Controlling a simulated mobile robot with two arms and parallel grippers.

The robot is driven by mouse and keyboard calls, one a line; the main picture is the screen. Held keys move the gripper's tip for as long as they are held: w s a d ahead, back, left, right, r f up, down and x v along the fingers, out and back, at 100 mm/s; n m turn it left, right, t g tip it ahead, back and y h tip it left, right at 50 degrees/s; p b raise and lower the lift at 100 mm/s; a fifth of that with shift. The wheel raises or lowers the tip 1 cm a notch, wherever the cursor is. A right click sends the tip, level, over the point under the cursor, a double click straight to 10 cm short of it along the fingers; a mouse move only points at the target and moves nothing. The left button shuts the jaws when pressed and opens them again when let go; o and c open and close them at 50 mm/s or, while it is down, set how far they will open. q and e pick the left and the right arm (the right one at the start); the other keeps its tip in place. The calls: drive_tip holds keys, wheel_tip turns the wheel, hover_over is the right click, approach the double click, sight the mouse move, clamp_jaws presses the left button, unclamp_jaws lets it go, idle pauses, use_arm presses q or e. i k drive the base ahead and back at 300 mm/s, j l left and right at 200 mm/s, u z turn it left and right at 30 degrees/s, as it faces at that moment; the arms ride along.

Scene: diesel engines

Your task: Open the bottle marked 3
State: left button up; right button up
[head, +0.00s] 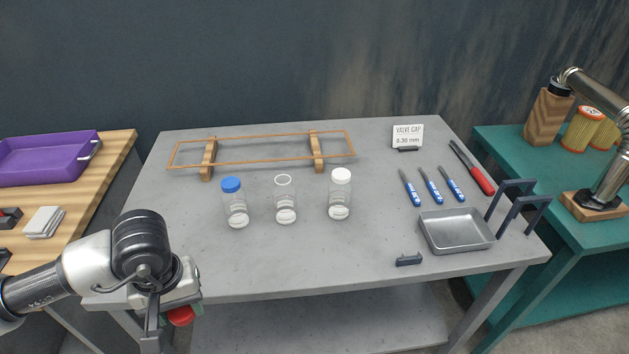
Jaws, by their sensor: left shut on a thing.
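Three clear bottles stand upright in a row on the grey table. The left bottle (236,211) has a blue cap (231,185). The middle bottle (285,202) shows an open rim with no cap on it. The right bottle (340,198) has a white cap (341,175). I cannot read a number on any of them. My left gripper (172,314) is at the table's front left edge, apart from the bottles. It is shut on a small red thing (181,317), mostly hidden by the gripper. My right gripper is not in view.
A wooden frame (208,160) stands behind the bottles. To the right are a sign (407,136), several blue-handled tools (430,185), a red-handled tool (481,180), a metal tray (456,246) and a small dark block (408,260). The table's front middle is clear.

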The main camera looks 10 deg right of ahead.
sight(284, 193)
drive_tip(key=i+l, duration=0.15)
drive_tip(key=l, duration=0.2)
drive_tip(key=i+l, duration=0.15)
drive_tip(key=l, duration=0.25)
drive_tip(key=i+l+z, duration=0.1)
drive_tip(key=l, duration=0.25)
drive_tip(key=i+l, duration=0.2)
drive_tip(key=l, duration=0.2)
drive_tip(key=i+l+z, duration=0.1)
drive_tip(key=l, duration=0.25)
drive_tip(key=i+l, duration=0.2)
drive_tip(key=l, duration=0.15)
